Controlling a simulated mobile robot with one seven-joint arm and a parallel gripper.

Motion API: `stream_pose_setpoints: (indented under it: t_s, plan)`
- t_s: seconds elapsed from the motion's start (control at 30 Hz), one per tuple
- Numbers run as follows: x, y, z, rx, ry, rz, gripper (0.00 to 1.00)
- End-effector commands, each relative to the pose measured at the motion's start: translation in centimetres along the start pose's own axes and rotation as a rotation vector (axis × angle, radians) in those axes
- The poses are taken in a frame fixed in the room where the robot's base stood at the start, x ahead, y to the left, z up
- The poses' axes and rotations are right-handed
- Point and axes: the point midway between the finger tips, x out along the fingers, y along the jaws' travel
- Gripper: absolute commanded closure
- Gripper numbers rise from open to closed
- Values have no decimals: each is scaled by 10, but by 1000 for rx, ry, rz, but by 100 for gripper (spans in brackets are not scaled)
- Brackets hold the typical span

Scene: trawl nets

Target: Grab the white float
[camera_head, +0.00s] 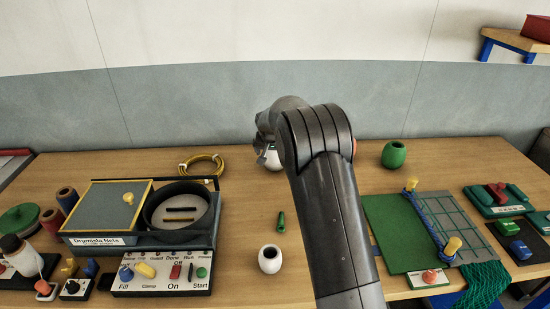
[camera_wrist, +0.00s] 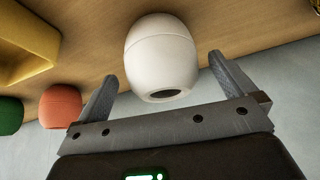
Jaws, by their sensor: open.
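A white float (camera_wrist: 162,52), barrel-shaped with a dark hole in one end, stands on the wooden table in the wrist view. My gripper (camera_wrist: 162,70) is open, with one finger on each side of the float. Gaps show between the float and both fingers, so they look apart from it. In the head view a part of the white float (camera_head: 270,159) shows near the back of the table, under my wrist. My arm hides the rest of it, and the fingers are not clear there.
An orange float (camera_wrist: 60,106) and a green float (camera_head: 394,154) stand to the right at the back. A yellow object (camera_wrist: 25,45) is near in the wrist view. Another white, hollow piece (camera_head: 270,260) stands at the front. A yellow cable coil (camera_head: 202,163) lies left.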

Motion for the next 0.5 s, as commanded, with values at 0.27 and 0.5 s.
stream_pose_setpoints:
  t_s: [0.27,0.5]
  plan:
    - [35,0,-3,1,-1,1,0]
    - [39,-1,-3,1,-1,1,0]
